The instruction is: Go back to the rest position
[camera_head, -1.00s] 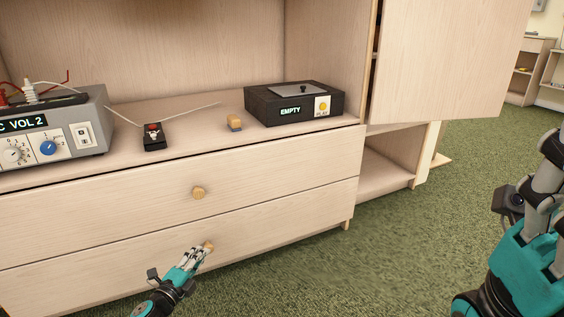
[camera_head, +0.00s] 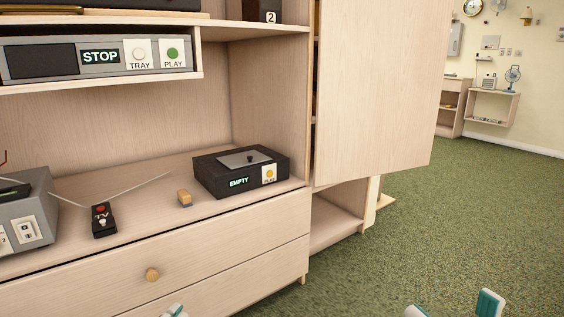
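My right gripper (camera_head: 453,307) shows at the bottom right as two teal-and-white fingertips, spread wide apart with only carpet between them. It is open and empty. My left gripper (camera_head: 174,311) shows only as a small fingertip at the bottom edge, in front of the lower drawer. The rest of it is out of the picture, so its opening is hidden. Neither gripper visibly holds anything.
A wooden cabinet (camera_head: 215,228) with drawers fills the left. The cabinet door (camera_head: 380,95) stands open. Green carpet (camera_head: 465,210) is free at right.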

